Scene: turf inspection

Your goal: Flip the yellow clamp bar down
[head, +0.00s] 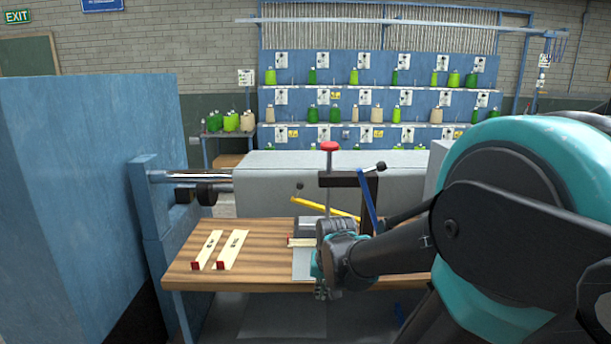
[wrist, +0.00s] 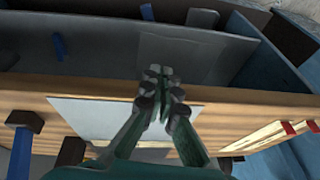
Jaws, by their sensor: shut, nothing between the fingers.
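The yellow clamp bar (head: 325,208) shows in the head view at the back of the wooden table. It slants gently down to the right, and its right end passes behind the dark upright frame. It is not visible in the wrist view. My gripper (head: 321,293) is low at the table's front edge, in front of and below the bar and apart from it. In the wrist view my gripper's fingers (wrist: 162,74) are together with nothing between them. A pale plate (head: 303,264) on the table lies beside the gripper, partly hidden by my wrist.
Two cream strips with red ends (head: 233,248) lie on the left of the wooden table (head: 185,277). A red-topped post (head: 329,147), a dark frame (head: 368,190) and a blue lever (head: 367,200) stand near the bar. A blue cabinet (head: 85,200) blocks the left.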

